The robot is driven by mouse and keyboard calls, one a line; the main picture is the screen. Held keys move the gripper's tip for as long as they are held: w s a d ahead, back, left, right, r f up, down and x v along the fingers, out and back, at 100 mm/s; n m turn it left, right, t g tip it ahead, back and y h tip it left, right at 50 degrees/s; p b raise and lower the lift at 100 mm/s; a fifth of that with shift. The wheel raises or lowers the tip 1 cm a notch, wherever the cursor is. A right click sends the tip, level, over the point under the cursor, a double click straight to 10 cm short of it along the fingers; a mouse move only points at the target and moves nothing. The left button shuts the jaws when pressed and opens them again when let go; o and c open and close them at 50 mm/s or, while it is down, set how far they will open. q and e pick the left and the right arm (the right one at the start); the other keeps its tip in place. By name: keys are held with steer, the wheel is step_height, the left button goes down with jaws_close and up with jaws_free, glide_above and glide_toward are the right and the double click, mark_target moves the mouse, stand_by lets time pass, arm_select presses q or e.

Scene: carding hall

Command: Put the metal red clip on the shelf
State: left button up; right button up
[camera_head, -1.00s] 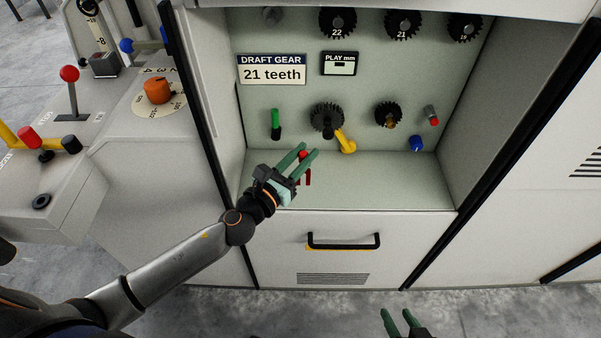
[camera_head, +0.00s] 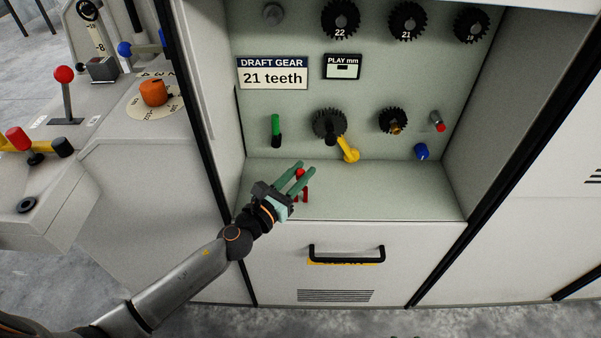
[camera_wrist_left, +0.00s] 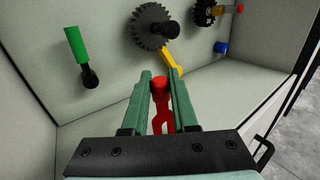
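My left gripper (camera_head: 303,169) is shut on the metal red clip (camera_head: 300,174). The clip's round red top sits between the two green fingers, and its red prongs hang below them. In the left wrist view, the clip (camera_wrist_left: 160,92) is between the fingertips (camera_wrist_left: 161,80), with its lower part pointing toward the palm. The shelf (camera_head: 390,190) is the pale ledge at the bottom of the open cabinet. The clip is over its left part; I cannot tell whether it touches the surface.
A green-handled peg (camera_head: 276,128), a dark gear (camera_head: 328,123) with a yellow crank (camera_head: 349,152), a smaller gear (camera_head: 393,121) and a blue knob (camera_head: 421,151) are on the back panel. The shelf's middle and right are clear. A drawer handle (camera_head: 346,256) is below.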

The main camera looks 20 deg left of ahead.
arm_select(q)
steer(key=o, duration=0.5)
steer(key=shift+c, duration=0.2)
arm_select(e)
steer(key=shift+w+a+r, duration=0.15)
steer(key=shift+r, duration=0.1)
steer(key=shift+w+r, duration=0.1)
